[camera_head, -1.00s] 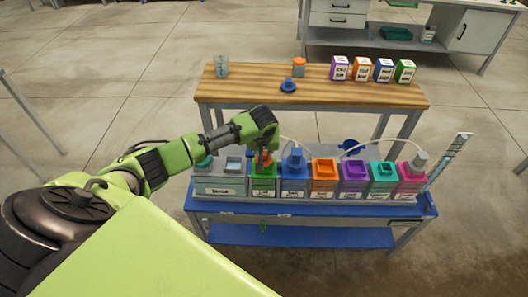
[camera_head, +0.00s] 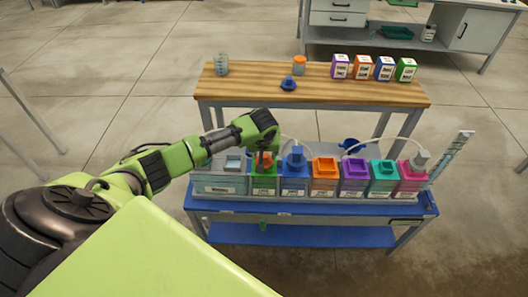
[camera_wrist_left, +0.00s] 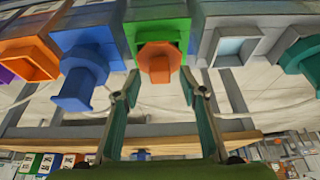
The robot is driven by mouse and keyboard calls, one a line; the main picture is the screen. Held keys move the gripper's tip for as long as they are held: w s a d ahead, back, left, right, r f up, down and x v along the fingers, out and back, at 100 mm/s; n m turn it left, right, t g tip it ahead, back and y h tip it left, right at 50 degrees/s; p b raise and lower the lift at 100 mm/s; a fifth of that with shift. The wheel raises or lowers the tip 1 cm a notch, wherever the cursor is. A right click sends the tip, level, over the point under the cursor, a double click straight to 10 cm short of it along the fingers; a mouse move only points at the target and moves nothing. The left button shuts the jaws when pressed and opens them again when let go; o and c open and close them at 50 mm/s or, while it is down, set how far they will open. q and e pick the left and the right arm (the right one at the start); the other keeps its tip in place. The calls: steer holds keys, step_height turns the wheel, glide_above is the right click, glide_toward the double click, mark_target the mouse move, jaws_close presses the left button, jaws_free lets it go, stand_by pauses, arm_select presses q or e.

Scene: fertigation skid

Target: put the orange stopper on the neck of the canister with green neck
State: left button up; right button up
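The green canister (camera_head: 264,184) stands in the row on the blue bench, with a green neck. It also shows in the left wrist view (camera_wrist_left: 157,12). The orange stopper (camera_wrist_left: 159,61) sits at its green neck, overlapping the opening; how level or deep it sits I cannot tell. In the head view my gripper mostly hides it. My left gripper (camera_head: 266,158) is right above the canister. In the left wrist view its fingers (camera_wrist_left: 162,100) are spread apart, with the stopper beyond the tips and nothing between them. My right gripper is not in view.
The blue canister (camera_head: 294,186) with a blue stopper is close on the right, then orange, purple, teal and pink ones. A grey tank (camera_head: 220,184) is on the left. White tubing (camera_head: 384,142) arches behind. The wooden table (camera_head: 240,87) holds small items and boxes.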

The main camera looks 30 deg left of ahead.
arm_select(q)
steer(key=v, duration=1.2)
steer(key=shift+d, duration=0.1)
